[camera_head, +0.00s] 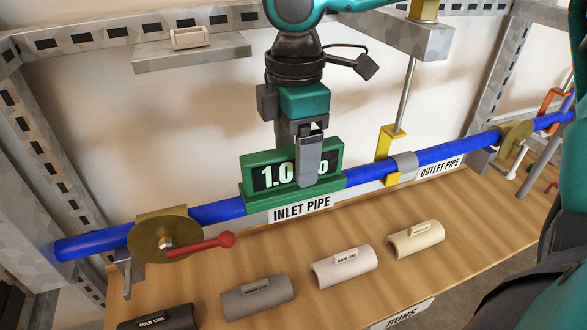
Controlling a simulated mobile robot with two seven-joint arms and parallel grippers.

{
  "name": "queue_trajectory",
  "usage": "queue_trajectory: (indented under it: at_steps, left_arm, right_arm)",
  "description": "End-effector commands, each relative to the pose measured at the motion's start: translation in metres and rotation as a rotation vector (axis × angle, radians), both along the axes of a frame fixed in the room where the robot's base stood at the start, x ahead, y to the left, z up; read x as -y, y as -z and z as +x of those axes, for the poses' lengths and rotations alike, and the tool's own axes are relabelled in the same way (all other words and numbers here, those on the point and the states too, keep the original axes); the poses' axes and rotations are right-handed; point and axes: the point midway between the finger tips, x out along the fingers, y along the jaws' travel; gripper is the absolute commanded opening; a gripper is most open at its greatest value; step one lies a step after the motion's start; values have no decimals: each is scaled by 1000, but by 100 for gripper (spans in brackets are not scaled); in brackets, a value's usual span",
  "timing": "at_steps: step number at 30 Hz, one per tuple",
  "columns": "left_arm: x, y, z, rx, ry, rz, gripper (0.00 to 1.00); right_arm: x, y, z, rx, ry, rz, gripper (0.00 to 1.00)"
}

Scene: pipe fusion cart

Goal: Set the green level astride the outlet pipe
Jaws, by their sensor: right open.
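The green level (256,191) sits upright on the blue inlet pipe (215,213), above the label INLET PIPE. Its dark display shows white digits, partly covered by my gripper. My right gripper (308,165) reaches down from above at the level's middle. It is open, with one grey finger in front of the level's face; the other finger is hidden. The blue outlet pipe (455,150) runs on to the right past a grey coupling (403,166), and no level sits on it. My left gripper is not in view.
A yellow clamp (388,150) on a rod stands by the coupling. A brass valve (152,238) with a red handle (212,243) is at left, another brass valve (516,134) at right. Several half-shell pieces lie in front on the wooden bench (450,205).

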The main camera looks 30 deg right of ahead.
Motion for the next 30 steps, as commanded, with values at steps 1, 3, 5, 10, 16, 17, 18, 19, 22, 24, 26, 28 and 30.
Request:
queue_trajectory:
  at_steps: [1,3,5,10,16,17,18,19,22,24,26,28,30]
  left_arm:
    - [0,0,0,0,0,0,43]
    - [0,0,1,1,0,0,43]
    - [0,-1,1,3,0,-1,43]
    - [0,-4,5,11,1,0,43]
    - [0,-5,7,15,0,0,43]
    - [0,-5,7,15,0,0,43]
    - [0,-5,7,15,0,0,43]
    - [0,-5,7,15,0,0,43]
    - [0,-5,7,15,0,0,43]
    - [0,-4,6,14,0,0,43]
    - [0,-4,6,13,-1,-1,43]
    - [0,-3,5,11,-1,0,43]
    - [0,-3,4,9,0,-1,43]
  right_arm:
    - [-1,8,-1,-6,-1,-1,81]
    - [-2,20,-1,-6,-1,-1,81]
    - [-2,29,-1,-6,-1,-1,81]
    - [-2,44,-1,-3,2,1,81]
    - [-2,45,0,0,1,0,81]
    - [-2,45,0,0,2,0,81]
    - [-2,45,0,0,2,0,77]
    - [-2,45,0,0,1,0,74]
    - [-2,45,0,0,2,0,65]
    - [-2,45,0,0,1,-1,58]
    - [-2,45,0,0,1,-1,52]
    - [-2,44,0,0,1,-1,45]
    - [-2,44,0,0,1,-1,39]
